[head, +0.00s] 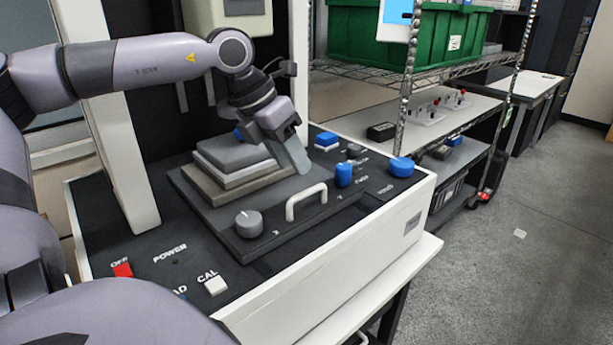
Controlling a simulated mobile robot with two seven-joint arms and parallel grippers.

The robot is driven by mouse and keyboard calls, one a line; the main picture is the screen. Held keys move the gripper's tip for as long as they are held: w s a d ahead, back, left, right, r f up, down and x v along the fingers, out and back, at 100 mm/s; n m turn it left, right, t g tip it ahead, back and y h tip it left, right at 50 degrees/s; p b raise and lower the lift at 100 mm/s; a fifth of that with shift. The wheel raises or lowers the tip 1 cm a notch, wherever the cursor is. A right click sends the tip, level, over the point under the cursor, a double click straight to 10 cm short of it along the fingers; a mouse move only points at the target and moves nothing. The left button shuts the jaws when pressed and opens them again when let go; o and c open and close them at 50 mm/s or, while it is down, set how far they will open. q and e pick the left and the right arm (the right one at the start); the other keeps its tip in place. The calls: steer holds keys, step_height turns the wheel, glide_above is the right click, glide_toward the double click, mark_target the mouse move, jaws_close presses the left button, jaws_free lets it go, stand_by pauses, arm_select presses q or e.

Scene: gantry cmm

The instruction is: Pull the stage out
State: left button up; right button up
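The stage (268,238) is a dark flat plate on the top of the white-sided machine. It carries a stack of grey and white slabs (232,160), a grey round knob (248,223) and a white bar handle (306,201) at its front edge. My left gripper (299,168) points down over the stage, just above and behind the handle in the picture. It appears apart from the handle, and the gap between its fingers cannot be made out. My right gripper is not in view.
Blue knobs (401,167) stand on the panel right of the stage. A red switch (122,269) and a white CAL button (215,285) are at front left. A white column (122,150) rises at the left. A wire shelf with a green bin (365,40) stands behind. Floor at right is open.

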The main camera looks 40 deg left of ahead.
arm_select(q)
steer(key=shift+x, duration=2.85)
jaws_close()
